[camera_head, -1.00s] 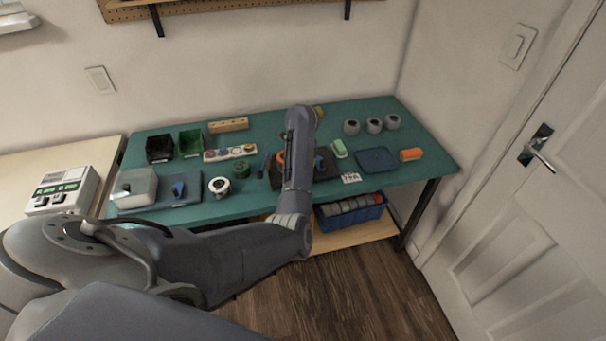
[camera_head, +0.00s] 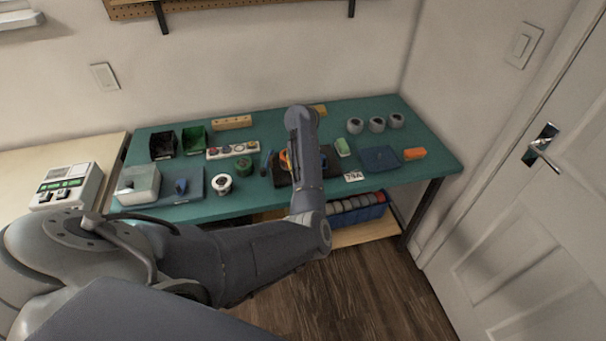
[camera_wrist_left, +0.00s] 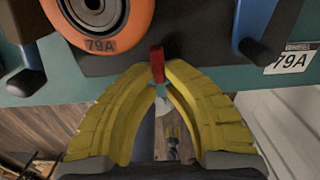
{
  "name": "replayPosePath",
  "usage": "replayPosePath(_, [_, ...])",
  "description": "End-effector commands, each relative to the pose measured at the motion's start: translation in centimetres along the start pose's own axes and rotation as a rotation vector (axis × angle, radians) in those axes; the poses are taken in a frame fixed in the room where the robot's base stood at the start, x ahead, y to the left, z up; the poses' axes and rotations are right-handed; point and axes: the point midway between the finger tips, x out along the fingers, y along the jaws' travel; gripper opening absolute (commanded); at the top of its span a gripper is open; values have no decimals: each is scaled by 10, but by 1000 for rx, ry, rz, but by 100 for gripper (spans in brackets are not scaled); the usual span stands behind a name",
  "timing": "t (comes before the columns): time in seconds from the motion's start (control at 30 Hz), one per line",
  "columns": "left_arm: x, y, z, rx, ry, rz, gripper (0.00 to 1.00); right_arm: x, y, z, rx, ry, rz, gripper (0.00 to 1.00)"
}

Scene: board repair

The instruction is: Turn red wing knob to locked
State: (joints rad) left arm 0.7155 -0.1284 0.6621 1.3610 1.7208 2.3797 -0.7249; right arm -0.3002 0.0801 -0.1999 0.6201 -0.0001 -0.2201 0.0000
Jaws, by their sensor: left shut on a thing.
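The red wing knob (camera_wrist_left: 157,66) shows in the left wrist view as a narrow red bar at the edge of a dark board (camera_wrist_left: 190,30). My left gripper (camera_wrist_left: 158,72) has its yellow fingertips closed on the sides of the red bar. In the head view my left arm reaches over the bench and hides the gripper and the knob. The knob's markings are not visible, so I cannot tell its position. My right gripper is not in view.
An orange caster wheel marked 79A (camera_wrist_left: 105,20) and blue clamps (camera_wrist_left: 262,30) sit close to my left gripper. The teal bench (camera_head: 225,207) also holds bins, tape rolls and a blue tray (camera_head: 380,159).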

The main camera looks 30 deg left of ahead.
Motion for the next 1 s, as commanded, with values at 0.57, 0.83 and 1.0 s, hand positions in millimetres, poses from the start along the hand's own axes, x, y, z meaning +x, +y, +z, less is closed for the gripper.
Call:
replayPosePath(0.57, [1, 0, -1, 25, 2, 1, 0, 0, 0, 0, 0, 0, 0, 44])
replayPosePath(0.83, [0, 0, 0, 25, 1, 0, 34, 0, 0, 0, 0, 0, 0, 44])
replayPosePath(1.0, [0, 0, 0, 25, 0, 0, 34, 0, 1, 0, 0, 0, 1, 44])
